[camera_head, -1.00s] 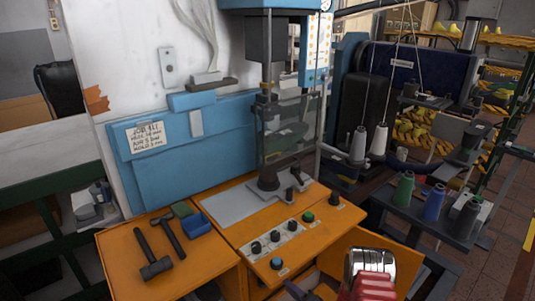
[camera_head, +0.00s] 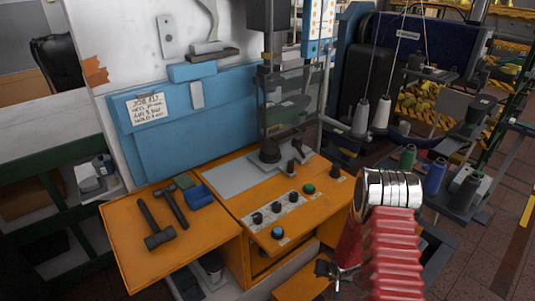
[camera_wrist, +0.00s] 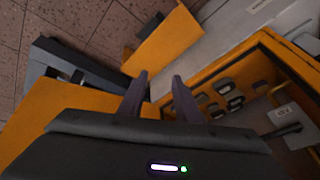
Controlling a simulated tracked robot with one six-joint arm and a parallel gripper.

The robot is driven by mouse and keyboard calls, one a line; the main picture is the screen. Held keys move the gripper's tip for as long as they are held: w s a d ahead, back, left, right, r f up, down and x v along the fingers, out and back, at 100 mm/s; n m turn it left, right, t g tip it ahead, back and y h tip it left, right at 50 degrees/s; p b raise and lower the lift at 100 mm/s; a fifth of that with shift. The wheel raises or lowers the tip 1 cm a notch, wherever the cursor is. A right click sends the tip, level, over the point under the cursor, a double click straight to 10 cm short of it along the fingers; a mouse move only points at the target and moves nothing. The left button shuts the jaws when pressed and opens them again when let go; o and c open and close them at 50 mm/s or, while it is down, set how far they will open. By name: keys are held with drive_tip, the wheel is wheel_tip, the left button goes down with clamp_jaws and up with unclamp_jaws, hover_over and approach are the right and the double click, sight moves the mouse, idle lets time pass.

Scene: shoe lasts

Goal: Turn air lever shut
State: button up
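In the wrist view, an orange-framed cabinet opening (camera_wrist: 262,62) shows at the right. Inside it, a pale plate with a small label (camera_wrist: 283,113) carries a dark bar that may be the air lever (camera_wrist: 284,130); I cannot read the label or tell the lever's setting. My gripper (camera_wrist: 159,76) has its two dark fingers apart with nothing between them. The bar lies to the right of the fingers, not touching them. In the head view, my arm hides much of the cabinet front, and the lever does not show.
Several dark rounded parts (camera_wrist: 228,95) sit inside the cabinet. An orange panel (camera_wrist: 165,40) stands near the fingertips. In the head view, the orange bench (camera_head: 180,245) holds hammers (camera_head: 157,222) and a button row (camera_head: 275,212). A thread-spool stand (camera_head: 440,200) is at the right.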

drive_tip(key=s+r+n+g+h, duration=0.15)
drive_tip(key=s+r, duration=0.45)
drive_tip(key=r, duration=0.6)
drive_tip(key=s+r+n+g, duration=0.15)
drive_tip(key=s+r, duration=0.35)
drive_tip(key=r, duration=0.7)
drive_tip(key=s+a+r+t, duration=0.1)
drive_tip(key=s+a+r, duration=0.1)
drive_tip(key=s+r, duration=0.4)
drive_tip(key=s+a+r+t, duration=0.1)
drive_tip(key=s+r, duration=0.4)
drive_tip(key=r, duration=0.7)
drive_tip(key=s+a+r+t+y, duration=0.1)
drive_tip(key=s+a+r+t, duration=0.1)
drive_tip(key=s+r, duration=0.4)
wheel_tip(320, 180, up, 3)
drive_tip(key=shift+s+a+r, duration=0.2)
drive_tip(key=shift+s+a, duration=0.1)
drive_tip(key=shift+a, duration=0.6)
drive_tip(key=shift+d, duration=0.1)
